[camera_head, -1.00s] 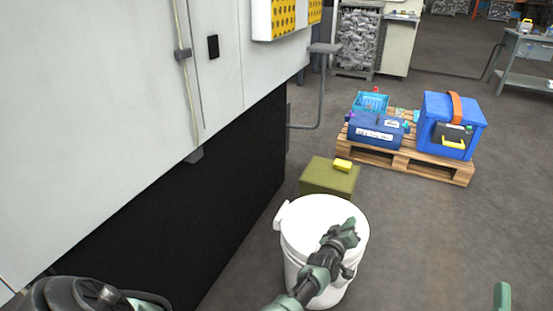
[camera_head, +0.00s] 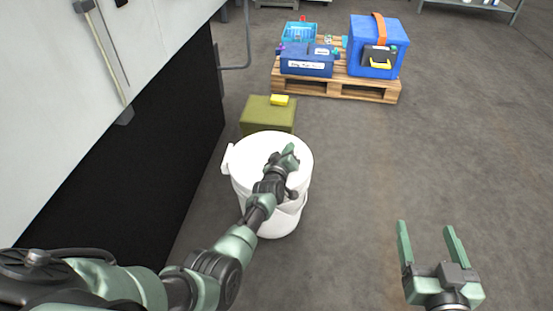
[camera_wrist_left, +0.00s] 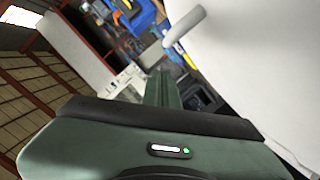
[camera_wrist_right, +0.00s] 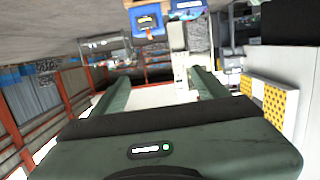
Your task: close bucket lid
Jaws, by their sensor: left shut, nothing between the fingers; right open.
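The white bucket (camera_head: 262,222) stands upright on the floor in the head view. Its white lid (camera_head: 258,147) lies over the top and looks down on the rim; whether it is seated all round I cannot tell. My left gripper (camera_head: 290,156) is shut and empty, over the right part of the lid, at or just above it. In the left wrist view its fingers (camera_wrist_left: 162,88) are together, beside a large white surface at the right. My right gripper (camera_head: 430,240) is open and empty, above the floor to the right of the bucket.
An olive box (camera_head: 267,115) with a yellow item (camera_head: 279,100) on it stands right behind the bucket. A wooden pallet (camera_head: 335,88) with blue containers (camera_head: 375,48) is farther back. A white machine with a black lower panel (camera_head: 150,160) stands left. The floor at right is clear.

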